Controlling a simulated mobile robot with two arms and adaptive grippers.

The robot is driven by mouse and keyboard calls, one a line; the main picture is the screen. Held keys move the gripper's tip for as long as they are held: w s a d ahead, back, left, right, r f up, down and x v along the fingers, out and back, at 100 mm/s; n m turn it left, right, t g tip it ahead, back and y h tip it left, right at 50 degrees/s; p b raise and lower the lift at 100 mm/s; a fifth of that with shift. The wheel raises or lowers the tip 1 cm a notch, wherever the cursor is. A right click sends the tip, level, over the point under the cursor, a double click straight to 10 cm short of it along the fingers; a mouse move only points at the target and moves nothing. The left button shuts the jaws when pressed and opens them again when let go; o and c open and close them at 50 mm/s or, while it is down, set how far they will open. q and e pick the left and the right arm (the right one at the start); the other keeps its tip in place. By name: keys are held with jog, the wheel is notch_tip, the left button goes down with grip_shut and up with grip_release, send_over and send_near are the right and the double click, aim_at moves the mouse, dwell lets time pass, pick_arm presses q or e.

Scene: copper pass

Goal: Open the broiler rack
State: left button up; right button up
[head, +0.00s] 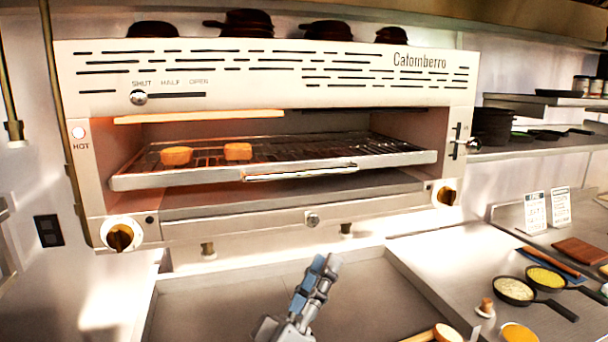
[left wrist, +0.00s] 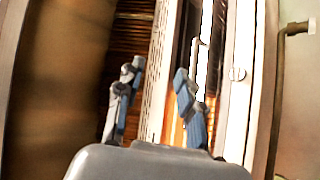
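The broiler rack (head: 395,154) is a wire grid with a pale metal front rail, inside the open front of the white broiler (head: 280,62). A bar handle (head: 300,173) runs along the middle of the rail. Two browned bread pieces, one left (head: 176,156) and one right (head: 238,151), lie on the rack's left half. My left gripper (head: 318,272) is below and in front of the broiler, apart from the handle. In the left wrist view its fingers (left wrist: 158,82) stand apart with nothing held. My right gripper is not in view.
A lever (head: 140,98) sits at the SHUT end of its slot. Knobs flank the broiler's lower front, left (head: 120,236) and right (head: 446,196). Dark pans (head: 248,22) stand on top. Small skillets (head: 514,291) lie on the right counter. The steel counter below is mostly clear.

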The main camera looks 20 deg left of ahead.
aim_at(303, 174)
pick_arm(q)
jog(key=w+a+r+n+y+p, duration=0.1)
jog(key=w+a+r+n+y, duration=0.1)
jog(key=w+r+n+y, duration=0.1)
jog(key=w+a+r+n+y+p, duration=0.1)
jog(key=w+a+r+n+y, duration=0.2)
jog(key=w+n+y, duration=0.2)
jog(key=w+a+r+n+y+p, duration=0.1)
jog(key=w+a+r+n+y, duration=0.2)
jog(key=w, duration=0.5)
jog(key=shift+w+a+n+y+p, duration=0.1)
jog(key=shift+w+n+y+p, duration=0.2)
jog(key=shift+n+y+p, duration=0.15)
jog(key=shift+w+a+r+h, duration=0.1)
jog(key=shift+w+r+h, duration=0.15)
jog(key=shift+w, duration=0.35)
grip_shut()
